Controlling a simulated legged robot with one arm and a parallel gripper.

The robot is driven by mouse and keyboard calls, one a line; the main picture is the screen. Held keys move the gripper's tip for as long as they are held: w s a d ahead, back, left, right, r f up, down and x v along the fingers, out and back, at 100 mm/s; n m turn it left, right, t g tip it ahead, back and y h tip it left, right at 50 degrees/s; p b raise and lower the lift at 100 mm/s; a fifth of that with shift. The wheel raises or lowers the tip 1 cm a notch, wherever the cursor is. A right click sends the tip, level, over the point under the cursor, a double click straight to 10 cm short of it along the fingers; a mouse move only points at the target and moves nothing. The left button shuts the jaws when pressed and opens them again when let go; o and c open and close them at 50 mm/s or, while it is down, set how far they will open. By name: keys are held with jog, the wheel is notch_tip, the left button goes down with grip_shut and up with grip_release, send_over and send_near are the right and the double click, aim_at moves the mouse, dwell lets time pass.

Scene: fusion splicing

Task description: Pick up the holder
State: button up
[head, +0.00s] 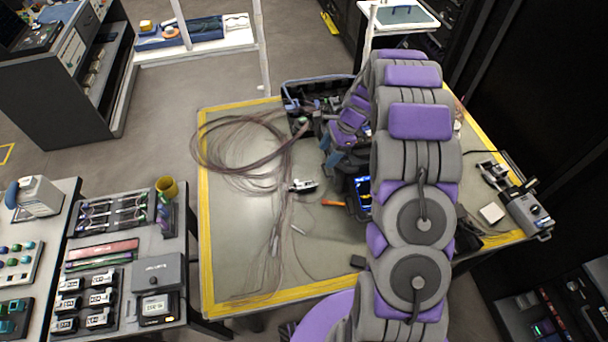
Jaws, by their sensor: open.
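A small white-and-black piece (301,187) lies on the table mat among thin dark fibers; it may be the holder, but it is too small to be sure. My gripper (328,150) hangs over the table at the end of my arm, right of and beyond that piece. It is open and apart from the piece. My arm covers much of the table's right half, so other items there are hidden.
A loop of dark fibers (225,150) spreads over the left of the yellow-edged table (235,240). A black tool bag (293,98) stands at the back. An orange-handled tool (333,203) lies near a lit screen device (363,190). The table's front left is mostly clear.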

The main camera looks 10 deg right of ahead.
jog(key=b, duration=0.2)
send_over(305, 184)
jog(key=d, duration=0.3)
jog(key=f, duration=1)
jog(key=shift+s+d+f, duration=0.1)
jog(key=shift+s+f, duration=0.2)
jog(key=shift+f, duration=0.05)
jog(key=shift+w+a+b+x, duration=0.15)
jog(key=shift+b+x, duration=0.4)
jog(key=shift+x, duration=0.9)
jog(key=shift+w+a+b+x, duration=0.1)
jog(key=shift+b+x, duration=0.4)
jog(key=shift+x, duration=0.95)
jog(key=shift+r, duration=0.1)
jog(key=c, duration=1.2)
